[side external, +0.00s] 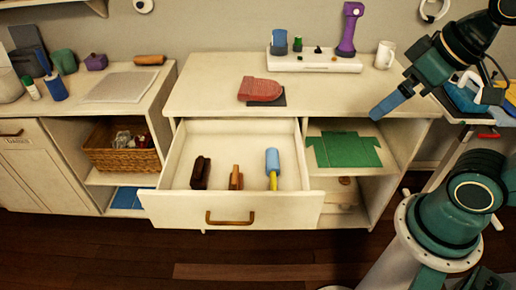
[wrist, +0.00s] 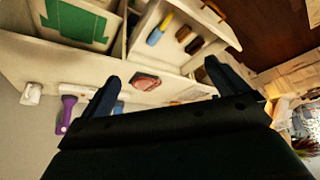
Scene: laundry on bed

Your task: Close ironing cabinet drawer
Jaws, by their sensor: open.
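The ironing cabinet (side external: 205,92) is cream, with its drawer (side external: 232,198) pulled out toward the front in the side external view. The drawer has a brown handle (side external: 236,217) on its front. Inside lie a dark brown brush (side external: 200,172), a lighter brown wooden item (side external: 236,178) and a blue roller with a yellow handle (side external: 272,165). My gripper (side external: 390,105) is above the right end of the cabinet top, apart from the drawer. In the wrist view my gripper (wrist: 160,85) is open and empty, and the drawer (wrist: 190,62) shows beyond it.
A red folded cloth (side external: 261,89) lies on the cabinet top. A white tray (side external: 315,62) with a purple steamer (side external: 349,30) and a white mug (side external: 385,54) stand behind. A green folded cloth (side external: 343,150) is on the right shelf. The floor before the drawer is clear.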

